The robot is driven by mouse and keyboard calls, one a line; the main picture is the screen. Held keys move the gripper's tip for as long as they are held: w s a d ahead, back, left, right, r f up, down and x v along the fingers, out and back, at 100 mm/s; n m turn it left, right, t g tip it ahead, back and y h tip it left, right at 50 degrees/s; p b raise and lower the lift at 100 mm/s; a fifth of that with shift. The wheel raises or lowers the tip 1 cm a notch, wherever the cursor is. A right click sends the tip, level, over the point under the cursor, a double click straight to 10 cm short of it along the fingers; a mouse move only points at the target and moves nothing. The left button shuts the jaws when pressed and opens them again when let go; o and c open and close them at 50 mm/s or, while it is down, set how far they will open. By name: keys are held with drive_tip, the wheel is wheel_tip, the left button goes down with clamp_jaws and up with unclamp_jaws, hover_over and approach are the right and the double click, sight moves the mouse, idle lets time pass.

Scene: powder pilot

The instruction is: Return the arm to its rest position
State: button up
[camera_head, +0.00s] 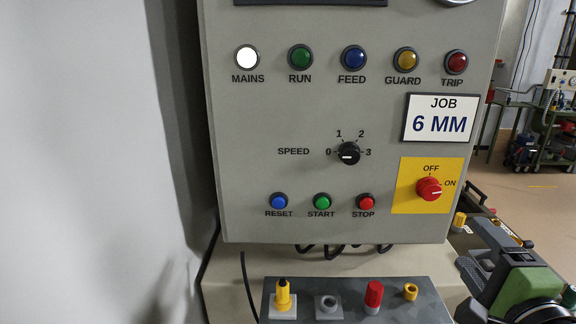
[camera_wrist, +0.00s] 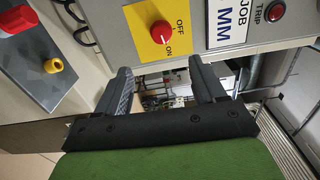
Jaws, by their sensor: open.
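My gripper (camera_head: 466,264) is at the lower right of the head view, in front of and to the right of the control panel's lower edge. In the wrist view its two dark fingers (camera_wrist: 160,74) stand apart with nothing between them. The grey control panel (camera_head: 240,180) fills the middle of the head view. Its red rotary switch (camera_head: 429,188) sits on a yellow plate, and its pale mark appears to face ON. The switch also shows beyond the fingers in the wrist view (camera_wrist: 161,32). My gripper appears apart from the panel.
The MAINS lamp (camera_head: 246,57) is white; the other lamps look dim. Below the panel, a grey tray (camera_head: 420,308) holds a yellow piece (camera_head: 283,295), a red cylinder (camera_head: 374,295) and a yellow ring (camera_head: 411,291). A pale wall (camera_head: 80,150) is at left. Shelving stands far right.

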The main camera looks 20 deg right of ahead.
drive_tip(key=w+a+f+n+g+y+p, duration=0.2)
drive_tip(key=a+n+g+y+p, duration=0.15)
drive_tip(key=a+n, duration=0.35)
drive_tip(key=w+a+f+n+g+y+p, duration=0.25)
drive_tip(key=a+n+y, duration=0.2)
drive_tip(key=a, duration=0.45)
drive_tip(key=s+a+n+g+h+p, duration=0.3)
drive_tip(key=s+a+n+g+p, duration=0.1)
drive_tip(key=s+n, duration=0.5)
drive_tip(key=shift+s+a+r+n+g+p, duration=0.25)
drive_tip(key=shift+a+n+g+p, duration=0.25)
drive_tip(key=shift+g, duration=0.4)
